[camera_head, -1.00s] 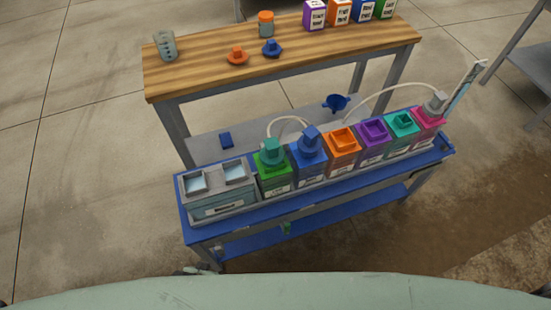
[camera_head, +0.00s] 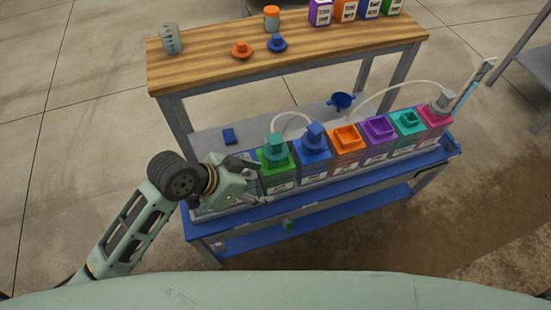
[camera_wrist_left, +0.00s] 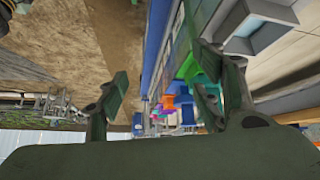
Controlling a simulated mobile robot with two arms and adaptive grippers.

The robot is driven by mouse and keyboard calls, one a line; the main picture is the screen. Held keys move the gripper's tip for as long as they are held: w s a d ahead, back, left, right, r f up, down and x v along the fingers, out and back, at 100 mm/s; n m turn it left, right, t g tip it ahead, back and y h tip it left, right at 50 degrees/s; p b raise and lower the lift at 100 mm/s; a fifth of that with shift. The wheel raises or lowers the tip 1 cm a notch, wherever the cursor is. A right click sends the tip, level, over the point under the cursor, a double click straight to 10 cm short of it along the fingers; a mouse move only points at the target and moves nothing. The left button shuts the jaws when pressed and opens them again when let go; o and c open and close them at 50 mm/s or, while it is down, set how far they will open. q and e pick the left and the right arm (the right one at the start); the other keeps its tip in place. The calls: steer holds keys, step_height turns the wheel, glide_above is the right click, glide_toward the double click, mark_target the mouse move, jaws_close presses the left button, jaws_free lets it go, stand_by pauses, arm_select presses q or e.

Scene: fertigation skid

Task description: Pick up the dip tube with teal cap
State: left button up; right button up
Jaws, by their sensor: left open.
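The dip tube's teal cap (camera_head: 277,146) sits upright on the green tank (camera_head: 278,178) on the blue bench. A thin white hose arcs from behind it toward the blue cap (camera_head: 315,136) beside it. The tube below the cap is hidden in the tank. My right gripper is not in view.
Open orange (camera_head: 347,138), purple (camera_head: 379,130) and teal (camera_head: 408,121) tanks stand in the row. A grey-capped pink tank (camera_head: 436,110) ends it. A wooden table (camera_head: 200,70) behind holds loose caps and bottles. Space above the tanks is mostly clear except the hoses.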

mark_target(272, 143)
arm_select(q)
steer(key=w+a+r+m+g+h, duration=0.1)
steer(key=w+r+m, duration=0.15)
steer(key=w, duration=0.25)
steer(key=w+a+r+m+h, duration=0.1)
steer(key=w+r, duration=0.2)
steer(key=w, duration=0.2)
steer(key=x, duration=0.5)
steer(key=p+x, duration=0.1)
steer(key=x, duration=0.1)
steer(key=shift+w+d, duration=0.1)
steer(key=shift+d, duration=0.5)
steer(key=shift+r, duration=0.1)
steer(key=shift+c, duration=0.6)
jaws_close()
